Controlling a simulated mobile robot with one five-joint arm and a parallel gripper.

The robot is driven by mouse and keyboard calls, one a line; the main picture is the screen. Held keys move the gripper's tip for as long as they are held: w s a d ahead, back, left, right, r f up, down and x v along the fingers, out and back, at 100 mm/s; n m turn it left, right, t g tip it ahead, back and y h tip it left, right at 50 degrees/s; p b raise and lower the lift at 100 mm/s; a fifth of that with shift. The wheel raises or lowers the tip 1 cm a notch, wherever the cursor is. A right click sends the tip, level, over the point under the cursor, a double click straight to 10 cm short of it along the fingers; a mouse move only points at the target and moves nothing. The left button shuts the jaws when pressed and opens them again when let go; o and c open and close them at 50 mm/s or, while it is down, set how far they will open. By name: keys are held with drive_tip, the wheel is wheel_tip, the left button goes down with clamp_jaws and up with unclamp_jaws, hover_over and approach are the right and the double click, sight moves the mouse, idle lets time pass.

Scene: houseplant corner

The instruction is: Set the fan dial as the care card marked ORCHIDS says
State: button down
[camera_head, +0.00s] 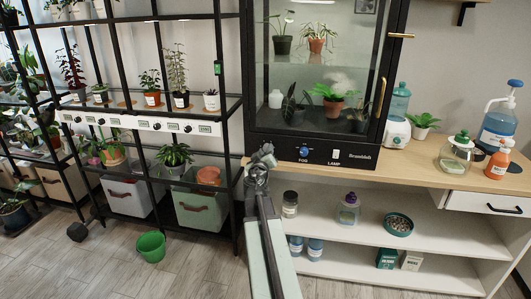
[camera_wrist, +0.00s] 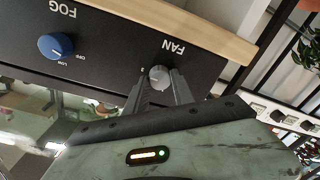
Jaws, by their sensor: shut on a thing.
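The grey fan dial (camera_wrist: 159,75) sits on the black front panel of the glass cabinet, under the word FAN, which appears upside down in the wrist view. My gripper (camera_wrist: 160,86) is shut on this dial, one finger on each side. The dial's pointer and most of its scale marks are hidden or too small to read. In the head view my gripper (camera_head: 264,153) is at the left end of the panel and hides the dial. I cannot make out a card marked ORCHIDS in either view.
A blue FOG dial (camera_wrist: 55,46) is beside the fan dial and also shows in the head view (camera_head: 304,152). The LAMP control (camera_head: 336,154) is farther right. The wooden counter edge (camera_head: 400,176) runs just below. A plant rack (camera_head: 150,123) stands left.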

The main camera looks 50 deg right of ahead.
drive_tip(key=c, duration=1.1)
unclamp_jaws()
